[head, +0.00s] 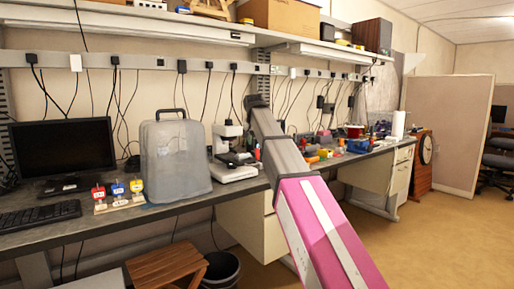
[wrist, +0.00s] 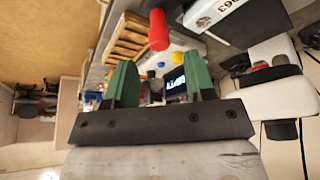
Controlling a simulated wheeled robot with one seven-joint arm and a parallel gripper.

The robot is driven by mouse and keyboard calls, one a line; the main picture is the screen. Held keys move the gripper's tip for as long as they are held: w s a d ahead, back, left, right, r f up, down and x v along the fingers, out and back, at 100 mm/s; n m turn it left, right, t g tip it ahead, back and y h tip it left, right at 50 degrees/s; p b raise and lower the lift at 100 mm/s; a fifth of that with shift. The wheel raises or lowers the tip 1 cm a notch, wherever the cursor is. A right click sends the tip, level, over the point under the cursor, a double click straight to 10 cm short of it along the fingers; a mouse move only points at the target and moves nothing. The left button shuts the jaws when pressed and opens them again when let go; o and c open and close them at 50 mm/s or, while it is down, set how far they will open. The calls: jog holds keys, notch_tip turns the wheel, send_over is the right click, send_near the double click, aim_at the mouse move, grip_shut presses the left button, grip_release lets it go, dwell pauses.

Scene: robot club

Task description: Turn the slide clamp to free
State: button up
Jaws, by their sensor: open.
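I cannot pick out the slide clamp for certain in either view. A white and dark microscope (head: 232,150) stands on the bench, just left of my arm in the head view. My gripper (wrist: 158,60) shows in the wrist view with two green fingers wide apart. It is open and nothing is held between the fingers. A red cylinder (wrist: 158,30) shows just beyond the fingertips; I cannot tell whether it belongs to a clamp. White equipment marked with digits (wrist: 222,10) is at the upper right. My gripper is hidden in the head view.
Left of the microscope are a translucent grey case (head: 175,162), a rack with red, blue and yellow pieces (head: 118,194), a monitor (head: 65,150) and a keyboard (head: 40,215). Small coloured items crowd the bench right of my arm. A wooden stool (head: 167,264) stands below; the floor at right is open.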

jog(key=v, duration=0.6)
jog(key=shift+r, duration=0.25)
jog(key=shift+s, duration=0.15)
jog(key=shift+s, duration=0.1)
